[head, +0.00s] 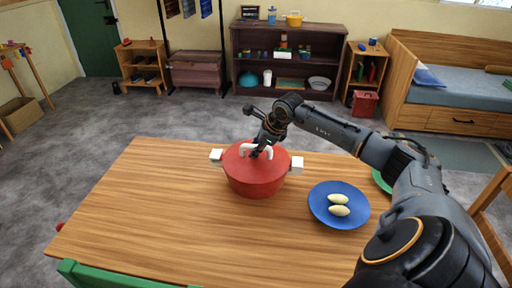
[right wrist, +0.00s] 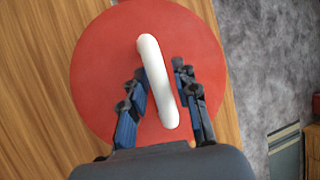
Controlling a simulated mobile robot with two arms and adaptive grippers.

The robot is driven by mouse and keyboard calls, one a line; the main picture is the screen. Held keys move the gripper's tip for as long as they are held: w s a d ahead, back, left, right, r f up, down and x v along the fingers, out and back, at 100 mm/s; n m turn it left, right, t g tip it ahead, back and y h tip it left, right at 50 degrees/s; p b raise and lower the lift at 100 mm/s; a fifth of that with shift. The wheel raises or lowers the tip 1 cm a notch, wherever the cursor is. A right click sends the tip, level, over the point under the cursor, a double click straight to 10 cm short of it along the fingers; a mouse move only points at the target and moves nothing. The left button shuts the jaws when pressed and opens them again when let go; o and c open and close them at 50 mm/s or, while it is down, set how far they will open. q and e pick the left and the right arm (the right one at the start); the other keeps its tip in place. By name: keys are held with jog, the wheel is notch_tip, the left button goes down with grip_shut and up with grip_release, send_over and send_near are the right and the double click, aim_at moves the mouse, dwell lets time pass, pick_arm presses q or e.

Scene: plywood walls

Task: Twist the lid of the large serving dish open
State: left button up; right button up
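The large serving dish (head: 255,185) is a red round pot with white side handles, standing on the wooden table. Its red lid (head: 240,162) sits on top and carries a white bar handle (right wrist: 157,82). My right gripper (head: 262,146) reaches down over the lid from behind and the right. In the right wrist view, the open fingers (right wrist: 158,72) stand on either side of the white handle, with narrow gaps visible. The lid fills the middle of that view. My left gripper is not in view.
A blue plate (head: 322,212) with two pale yellow oval items (head: 339,204) lies right of the dish. A green plate (head: 381,180) is partly hidden behind my right arm. The table (head: 150,205) is clear left of the dish. A green chair back (head: 100,275) stands at the front edge.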

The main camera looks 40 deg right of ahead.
grip_shut()
jog(key=shift+f+n+y+b, duration=0.1)
jog(key=shift+n+y+b, duration=0.2)
jog(key=shift+n+b, duration=0.25)
jog(key=shift+n+y, duration=0.5)
jog(key=shift+n, duration=0.35)
jog(key=shift+n+g+y+b, duration=0.4)
jog(key=shift+n+b, duration=0.35)
jog(key=shift+n, duration=0.65)
